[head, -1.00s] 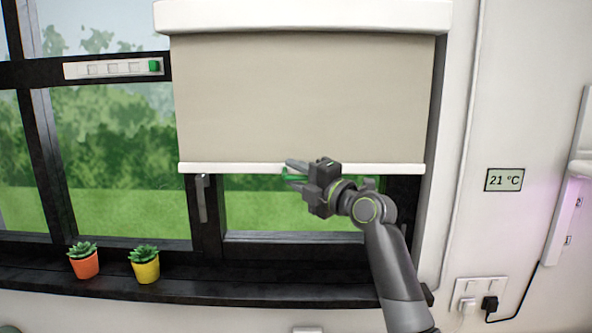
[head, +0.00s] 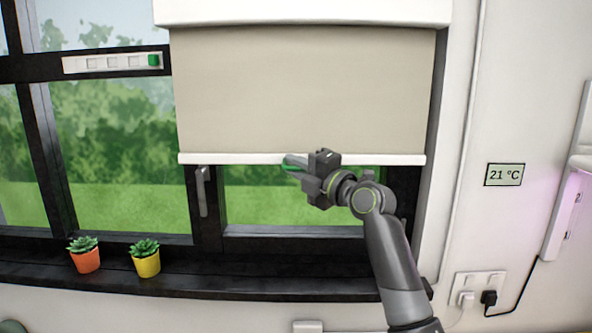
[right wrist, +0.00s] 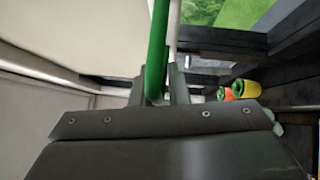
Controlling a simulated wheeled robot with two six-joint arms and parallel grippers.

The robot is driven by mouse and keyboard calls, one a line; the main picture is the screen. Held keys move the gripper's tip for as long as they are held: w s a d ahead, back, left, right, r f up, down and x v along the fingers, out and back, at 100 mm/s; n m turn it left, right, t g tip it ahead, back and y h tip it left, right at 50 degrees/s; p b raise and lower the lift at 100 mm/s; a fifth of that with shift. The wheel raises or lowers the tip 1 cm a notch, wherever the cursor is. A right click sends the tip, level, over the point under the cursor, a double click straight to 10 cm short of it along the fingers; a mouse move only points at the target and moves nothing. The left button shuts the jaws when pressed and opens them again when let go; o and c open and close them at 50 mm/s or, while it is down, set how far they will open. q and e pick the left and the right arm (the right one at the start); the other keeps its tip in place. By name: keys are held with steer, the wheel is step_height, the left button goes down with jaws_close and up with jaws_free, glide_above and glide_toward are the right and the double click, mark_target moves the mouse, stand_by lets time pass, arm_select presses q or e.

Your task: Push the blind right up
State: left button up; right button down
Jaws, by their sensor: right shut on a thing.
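The beige roller blind (head: 300,90) covers the upper part of the right window, with a band of glass bare beneath it. Its white bottom bar (head: 225,159) hangs level, a little above the window handle's top. My right gripper (head: 290,164) is at the middle of this bar, shut on a green handle. In the right wrist view the green handle (right wrist: 156,45) runs between the two fingers (right wrist: 158,92), beside a pale bar. The fingers partly hide how the handle joins the bar. My left gripper is out of view.
A white cassette (head: 300,12) sits above the blind. A black window handle (head: 202,190) is left of my gripper. Orange (head: 86,262) and yellow (head: 146,264) plant pots stand on the dark sill (head: 200,284).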

mark_target(300, 57)
step_height(300, 57, up, 23)
steer(key=p, duration=0.5)
steer(key=shift+f+p, duration=0.1)
steer(key=shift+p, duration=0.2)
steer(key=c, duration=1.5)
jaws_free()
steer(key=shift+f, duration=0.1)
steer(key=shift+d+f, duration=0.1)
steer(key=b+v, duration=0.9)
steer(key=v, duration=0.8)
steer(key=shift+s, duration=0.2)
